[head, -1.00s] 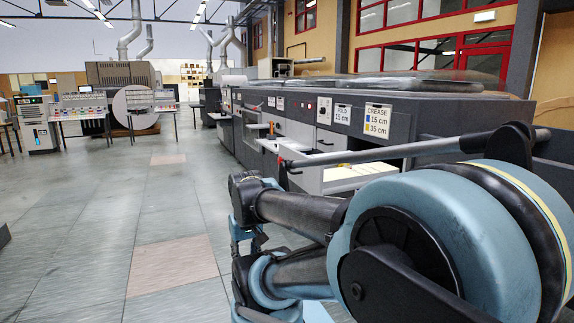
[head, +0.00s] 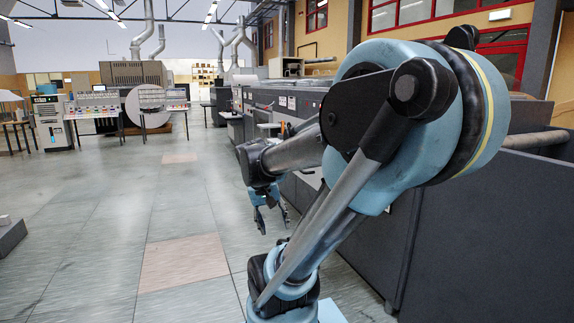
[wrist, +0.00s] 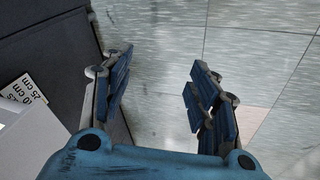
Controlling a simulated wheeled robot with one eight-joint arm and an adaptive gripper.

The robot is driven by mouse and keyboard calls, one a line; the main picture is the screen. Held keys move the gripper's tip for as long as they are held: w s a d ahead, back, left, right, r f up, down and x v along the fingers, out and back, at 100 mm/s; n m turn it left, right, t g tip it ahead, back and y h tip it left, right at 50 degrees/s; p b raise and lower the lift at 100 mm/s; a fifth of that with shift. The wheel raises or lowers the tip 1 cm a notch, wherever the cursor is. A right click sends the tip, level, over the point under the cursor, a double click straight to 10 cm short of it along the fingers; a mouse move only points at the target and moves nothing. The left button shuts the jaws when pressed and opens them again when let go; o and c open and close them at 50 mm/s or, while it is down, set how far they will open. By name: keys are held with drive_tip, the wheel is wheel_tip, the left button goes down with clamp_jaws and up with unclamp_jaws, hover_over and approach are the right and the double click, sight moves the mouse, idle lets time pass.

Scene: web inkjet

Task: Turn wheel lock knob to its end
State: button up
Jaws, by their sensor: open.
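My gripper (head: 272,217) hangs pointing down over the floor, beside the long dark machine (head: 385,235), in the head view. In the wrist view my gripper (wrist: 160,88) has its two blue-padded fingers wide apart, with only floor between them. It is open and empty. I cannot make out a wheel lock knob in either view. My arm hides much of the machine's front in the head view.
The machine's dark side and a white label (wrist: 24,92) lie left of the fingers in the wrist view. Open tiled floor (head: 110,230) spreads to the left. Tables (head: 95,110) and a large white roll (head: 147,106) stand far back.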

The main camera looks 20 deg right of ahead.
drive_tip(key=w+d+r+m+h, duration=0.2)
drive_tip(key=w+d+r+m, duration=0.1)
drive_tip(key=w, duration=0.5)
drive_tip(key=w+d+r+m+h, duration=0.2)
drive_tip(key=w+r+h, duration=0.1)
drive_tip(key=w, duration=0.5)
drive_tip(key=w+d+r+m+h, duration=0.2)
drive_tip(key=w+d+r+m, duration=0.1)
drive_tip(key=w, duration=0.5)
drive_tip(key=w+a+f+m+h, duration=0.1)
drive_tip(key=w+m+h, duration=0.2)
drive_tip(key=w, duration=0.4)
drive_tip(key=w+a+f+m+g+h, duration=0.1)
drive_tip(key=w+a+f+m+h, duration=0.15)
drive_tip(key=w, duration=0.45)
drive_tip(key=w+a+m+h, duration=0.1)
drive_tip(key=w+m+h, duration=0.1)
drive_tip(key=w+m, duration=0.35)
drive_tip(key=w+d+n, duration=0.1)
drive_tip(key=d+n, duration=0.1)
drive_tip(key=d, duration=1.5)
drive_tip(key=shift+w+d+f, duration=0.15)
drive_tip(key=shift+w+d, duration=0.2)
drive_tip(key=shift+d, duration=0.05)
drive_tip(key=c, duration=1.1)
